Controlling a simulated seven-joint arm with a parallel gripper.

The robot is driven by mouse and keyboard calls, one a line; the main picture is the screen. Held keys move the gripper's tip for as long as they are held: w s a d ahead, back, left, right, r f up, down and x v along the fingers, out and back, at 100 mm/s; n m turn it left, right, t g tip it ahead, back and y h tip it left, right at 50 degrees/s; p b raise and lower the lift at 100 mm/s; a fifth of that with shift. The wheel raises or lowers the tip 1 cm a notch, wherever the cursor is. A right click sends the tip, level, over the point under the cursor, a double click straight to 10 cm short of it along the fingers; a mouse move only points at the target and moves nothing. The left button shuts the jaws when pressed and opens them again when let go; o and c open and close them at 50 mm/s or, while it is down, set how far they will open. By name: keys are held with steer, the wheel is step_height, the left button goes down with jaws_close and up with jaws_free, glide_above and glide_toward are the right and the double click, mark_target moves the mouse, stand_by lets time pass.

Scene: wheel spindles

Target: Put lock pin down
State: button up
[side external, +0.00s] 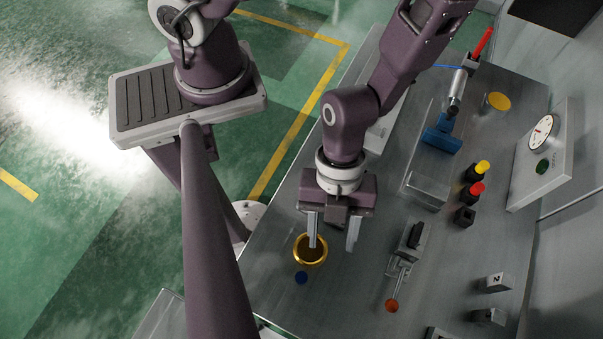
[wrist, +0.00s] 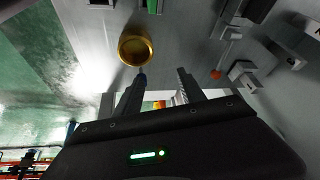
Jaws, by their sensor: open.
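My gripper (side external: 332,247) points down over the metal bench with its two fingers apart. Nothing shows held between them. In the wrist view my gripper (wrist: 162,76) also has a clear gap between the fingertips. A gold round dish (side external: 310,250) stands at the left fingertip in the side view, partly covered by that finger. It shows in the wrist view (wrist: 135,48) just beyond the left finger, with a dark gold inside. A small blue round thing (side external: 301,278) lies in front of the dish. I cannot make out which thing is the lock pin.
A toggle clamp with an orange knob (side external: 392,305) lies right of my gripper. A blue vise (side external: 442,134), yellow and red capped posts (side external: 475,190) and a gauge panel (side external: 543,150) stand further back. Small grey blocks (side external: 497,283) sit at the right. Bench between dish and clamp is clear.

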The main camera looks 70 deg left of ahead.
mark_target(303, 273)
steer(key=shift+m+g, duration=0.8)
steer(key=shift+g, duration=0.1)
steer(key=s+f, duration=0.1)
steer(key=s, duration=0.2)
steer(key=s+f, duration=0.1)
steer(key=s, duration=0.1)
steer(key=shift+s+d+f, duration=0.2)
steer(key=shift+d+f, duration=0.1)
steer(key=shift+d, duration=0.1)
steer(key=x, duration=0.7)
steer(key=shift+w+d, duration=0.2)
jaws_close()
